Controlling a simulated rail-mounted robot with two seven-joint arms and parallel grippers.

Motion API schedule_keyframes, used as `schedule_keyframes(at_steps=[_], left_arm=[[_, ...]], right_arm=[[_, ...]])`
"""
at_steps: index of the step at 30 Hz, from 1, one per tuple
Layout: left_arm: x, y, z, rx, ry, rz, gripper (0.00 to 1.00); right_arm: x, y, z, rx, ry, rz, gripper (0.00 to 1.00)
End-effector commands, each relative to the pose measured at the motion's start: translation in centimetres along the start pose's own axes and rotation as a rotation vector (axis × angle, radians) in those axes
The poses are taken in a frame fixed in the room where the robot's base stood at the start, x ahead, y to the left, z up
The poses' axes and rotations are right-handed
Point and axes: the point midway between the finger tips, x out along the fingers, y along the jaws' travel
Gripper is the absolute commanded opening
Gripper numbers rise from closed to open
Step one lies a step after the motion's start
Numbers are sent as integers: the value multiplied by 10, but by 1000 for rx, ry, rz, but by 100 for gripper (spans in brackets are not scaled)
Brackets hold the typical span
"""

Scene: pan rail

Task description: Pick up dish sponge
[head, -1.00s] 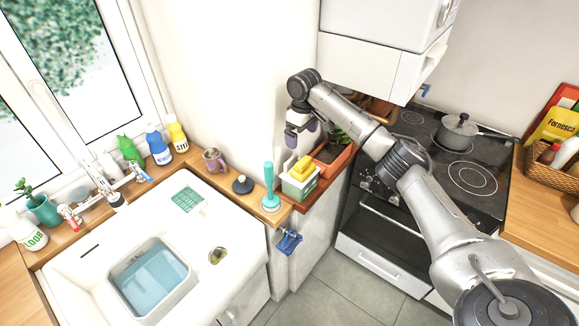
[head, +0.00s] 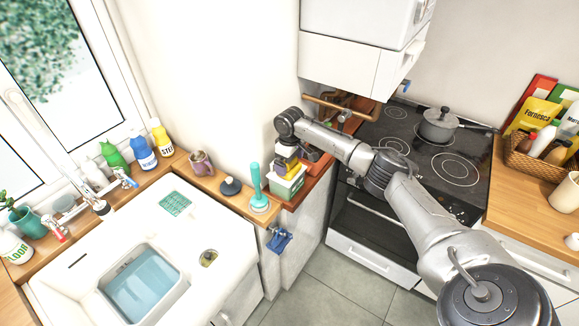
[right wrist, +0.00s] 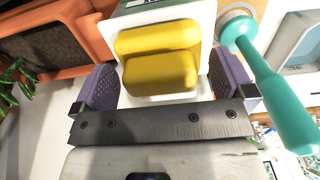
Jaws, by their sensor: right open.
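Yellow sponges (right wrist: 160,45) lie in a white and green holder (head: 287,187) on the wooden ledge by the wall. In the right wrist view one yellow block sits in front of another. My right gripper (right wrist: 172,88) is open, its two purple finger pads on either side of the front sponge with a gap at each side. In the head view my right gripper (head: 286,155) is directly above the holder and partly hides the sponges (head: 291,168). My left gripper is not in view.
A teal-handled brush (head: 257,185) stands close to the left of the holder. An orange planter (right wrist: 45,45) is on its other side. The sink (head: 140,290), a dark plunger-like item (head: 230,186) and the stove (head: 455,165) are nearby.

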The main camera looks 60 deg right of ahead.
Motion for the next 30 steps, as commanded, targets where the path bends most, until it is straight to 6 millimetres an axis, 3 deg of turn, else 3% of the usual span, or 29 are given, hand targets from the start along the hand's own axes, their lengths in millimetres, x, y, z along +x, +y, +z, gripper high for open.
schedule_keyframes(at_steps=[6, 14, 24, 30], left_arm=[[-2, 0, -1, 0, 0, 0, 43], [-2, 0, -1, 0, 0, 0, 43], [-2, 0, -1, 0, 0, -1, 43], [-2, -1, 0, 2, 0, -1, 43]], right_arm=[[19, 0, 0, 0, 0, 1, 100], [21, 0, 0, -1, 1, 1, 100], [20, 0, 0, -1, 1, 1, 69], [20, 0, 0, -1, 1, 1, 67]])
